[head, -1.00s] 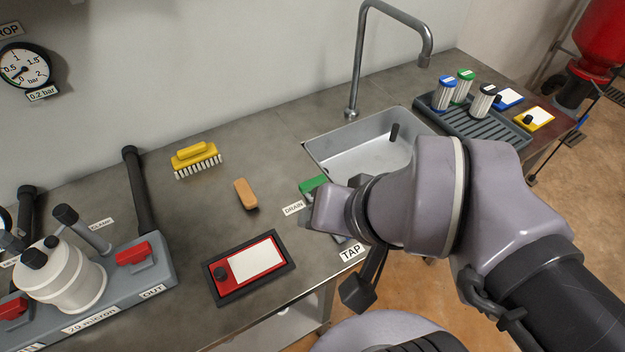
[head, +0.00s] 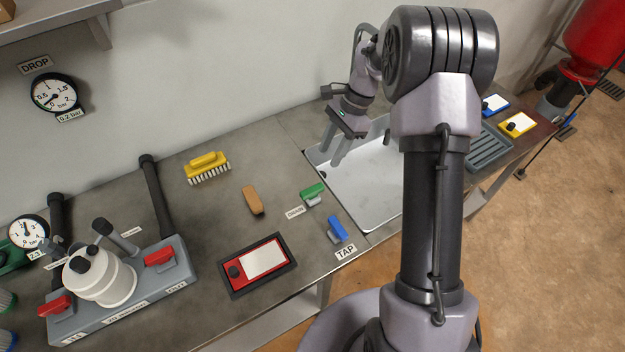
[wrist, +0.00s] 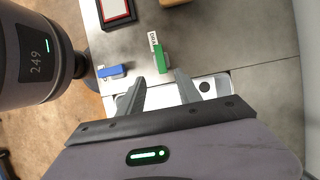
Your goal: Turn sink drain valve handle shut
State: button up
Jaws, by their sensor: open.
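The green drain valve handle (head: 312,193) sits on the bench left of the sink, beside the DRAIN label (head: 295,212). It also shows in the wrist view (wrist: 159,55), just beyond my fingertips. The blue tap handle (head: 338,228) is nearer the bench's front edge, by the TAP label (head: 345,252). My gripper (head: 334,158) is open and empty, above the left part of the sink (head: 362,195), to the right of and apart from the green handle. In the wrist view its fingers (wrist: 160,77) are spread, pointing toward the handle. My arm hides the sink's right part.
A tan block (head: 252,200), a yellow brush (head: 207,167) and a red-framed panel (head: 258,262) lie left of the handles. The filter unit (head: 100,275) stands at the far left. A grey drain tray (head: 488,150) is right of the sink.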

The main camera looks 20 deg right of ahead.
aim_at(312, 189)
jog(key=b+x, duration=0.4)
jog(key=x, duration=0.9)
jog(key=shift+f, duration=0.15)
grip_shut()
